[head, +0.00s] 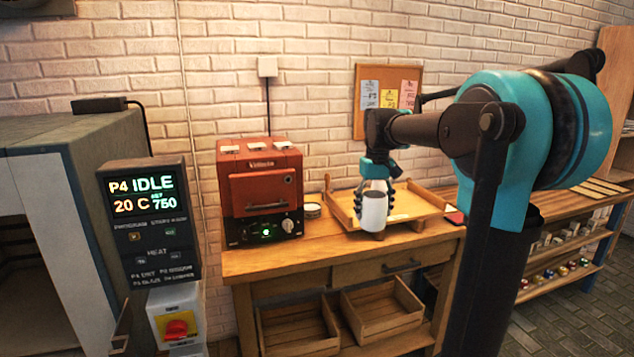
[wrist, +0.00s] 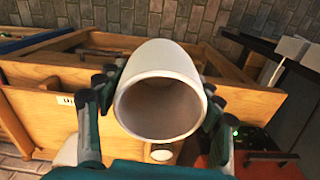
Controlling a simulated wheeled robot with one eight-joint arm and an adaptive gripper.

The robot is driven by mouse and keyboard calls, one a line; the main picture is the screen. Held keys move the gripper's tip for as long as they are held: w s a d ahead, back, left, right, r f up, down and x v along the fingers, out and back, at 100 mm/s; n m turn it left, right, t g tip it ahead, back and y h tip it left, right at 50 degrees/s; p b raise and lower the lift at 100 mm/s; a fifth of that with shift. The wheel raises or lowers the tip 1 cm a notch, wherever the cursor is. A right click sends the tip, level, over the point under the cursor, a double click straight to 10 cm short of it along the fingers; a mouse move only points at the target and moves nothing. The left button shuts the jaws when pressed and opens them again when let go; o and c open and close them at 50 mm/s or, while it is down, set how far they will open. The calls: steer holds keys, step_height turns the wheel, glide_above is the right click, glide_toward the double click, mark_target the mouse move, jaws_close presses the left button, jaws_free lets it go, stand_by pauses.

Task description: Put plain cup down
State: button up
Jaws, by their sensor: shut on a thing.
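My gripper (head: 376,190) is shut on the plain white cup (head: 374,211). In the head view it holds the cup in front of a wooden tray on the bench. I cannot tell from this view whether the cup's base touches anything. In the wrist view the cup (wrist: 163,62) lies between the two fingers, and its open mouth faces the camera. The inside of the cup looks empty.
The wooden tray (head: 436,212) sits on the wooden bench (head: 262,264). A red kiln (head: 261,180) stands left of it, with a small stack of pale discs (head: 312,211) between. A control panel (head: 150,222) is at the left. The bench front has free room.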

step_height(320, 180, down, 34)
steer(key=w+d+m, duration=0.2)
steer(key=d, duration=0.1)
steer(key=shift+w+m, duration=0.3)
steer(key=shift+w, duration=0.05)
